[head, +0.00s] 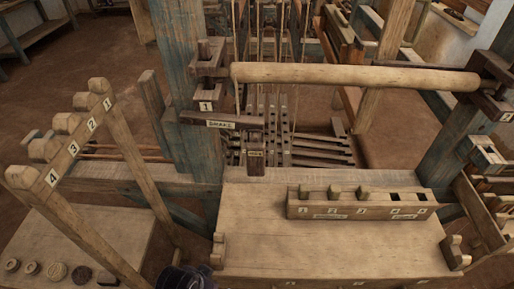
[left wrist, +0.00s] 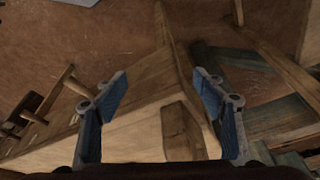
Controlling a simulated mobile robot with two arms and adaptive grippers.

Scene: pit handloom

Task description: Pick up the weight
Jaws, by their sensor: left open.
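My left gripper (left wrist: 163,92) is open and empty in the left wrist view, with its two blue fingers well apart. A wooden block or post end (left wrist: 182,132) shows between and below the fingers, apart from them as far as I can tell. In the head view a dark blue part of my left arm shows at the bottom edge, left of the wooden bench; its fingertips are not clear there. No thing is plainly marked as the weight. Several small round pieces (head: 57,271) and a dark block (head: 107,278) lie on the low table at bottom left. My right gripper is not in view.
A slanted wooden rack (head: 125,150) with pegs numbered 1 to 4 stands over the low table (head: 110,238). The bench (head: 330,250) carries a slotted block (head: 330,212). Behind it are the loom's blue post (head: 172,45), cloth beam (head: 350,76) and treadles (head: 310,150).

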